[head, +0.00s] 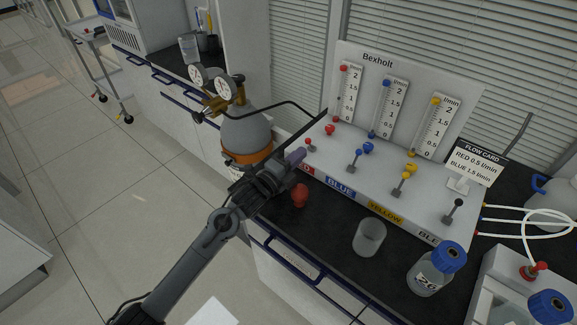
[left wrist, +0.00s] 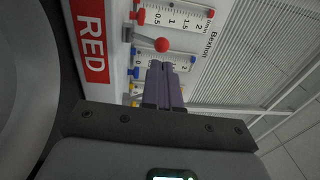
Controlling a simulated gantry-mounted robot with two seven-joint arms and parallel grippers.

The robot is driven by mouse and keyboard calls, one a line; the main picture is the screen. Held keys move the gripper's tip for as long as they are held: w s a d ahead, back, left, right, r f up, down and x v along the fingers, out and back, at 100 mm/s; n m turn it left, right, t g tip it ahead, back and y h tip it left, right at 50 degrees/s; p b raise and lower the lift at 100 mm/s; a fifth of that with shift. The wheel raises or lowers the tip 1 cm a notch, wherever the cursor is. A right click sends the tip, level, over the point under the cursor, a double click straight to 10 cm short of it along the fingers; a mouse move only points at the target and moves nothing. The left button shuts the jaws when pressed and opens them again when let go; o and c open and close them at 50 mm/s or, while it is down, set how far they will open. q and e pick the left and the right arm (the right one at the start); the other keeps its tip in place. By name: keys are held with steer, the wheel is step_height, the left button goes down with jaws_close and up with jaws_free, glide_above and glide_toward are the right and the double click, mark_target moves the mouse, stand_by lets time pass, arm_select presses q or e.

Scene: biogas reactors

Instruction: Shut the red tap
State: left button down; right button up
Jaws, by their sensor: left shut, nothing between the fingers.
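The white Bexholt panel (head: 352,185) carries a row of levers. The red tap (head: 308,142) is the leftmost, a small grey lever with a red ball, just beyond my left gripper. In the left wrist view its red ball (left wrist: 162,45) and grey stem stand beside the RED label (left wrist: 91,38). My left gripper (head: 297,156) has its purple fingers shut and empty in front of the panel's left end. In the left wrist view the fingertips (left wrist: 162,66) point toward the red ball, and I cannot tell whether they touch it. My right gripper is not in view.
A gas cylinder with gauges (head: 246,130) stands left of the panel. Blue (head: 354,156), yellow (head: 400,185) and black (head: 455,208) levers line up to the right. A red item (head: 300,195), a clear beaker (head: 369,238) and a blue-capped bottle (head: 435,268) stand in front.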

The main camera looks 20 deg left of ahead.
mark_target(310, 144)
arm_select(q)
steer(key=shift+x, duration=1.15)
